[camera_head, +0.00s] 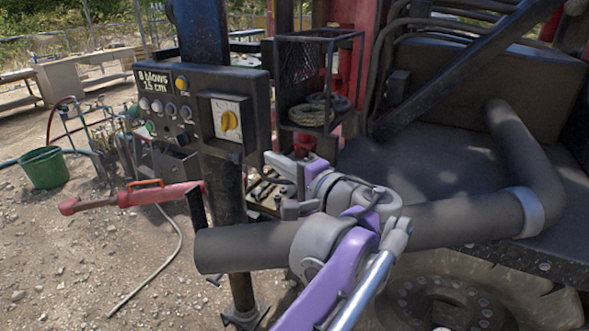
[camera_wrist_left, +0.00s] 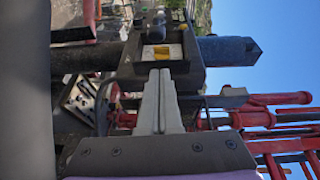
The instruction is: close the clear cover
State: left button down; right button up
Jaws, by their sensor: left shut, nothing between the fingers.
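A dark control box (camera_head: 181,112) stands on a post at the left of the head view. On its right part is a pale square plate with a yellow knob (camera_head: 229,121). It also shows in the wrist view, turned sideways, with the yellow knob (camera_wrist_left: 161,52). I cannot clearly make out the clear cover or its angle. My left gripper (camera_head: 270,160) is below and right of the plate, pointing toward the box. Its grey fingers (camera_wrist_left: 158,76) are together and empty, tips just short of the plate in the wrist view; contact cannot be told. My right gripper is not in view.
A black mesh basket (camera_head: 318,116) with coiled rope stands right of the box. A red cylinder (camera_head: 160,195) sticks out left below it. A green bucket (camera_head: 44,168) stands on gravel.

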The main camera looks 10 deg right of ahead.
pick_arm(q)
jog(key=shift+w+a+f, duration=0.1)
jog(key=shift+w+a, duration=0.1)
jog(key=shift+a, duration=0.5)
jog(key=shift+w+a+r, duration=0.1)
jog(key=shift+w+a, duration=0.1)
jog(key=shift+a, duration=0.5)
jog(key=shift+w+a+f, duration=0.1)
jog(key=shift+w+a, duration=0.1)
jog(key=shift+a, duration=0.5)
jog(key=shift+a, duration=0.25)
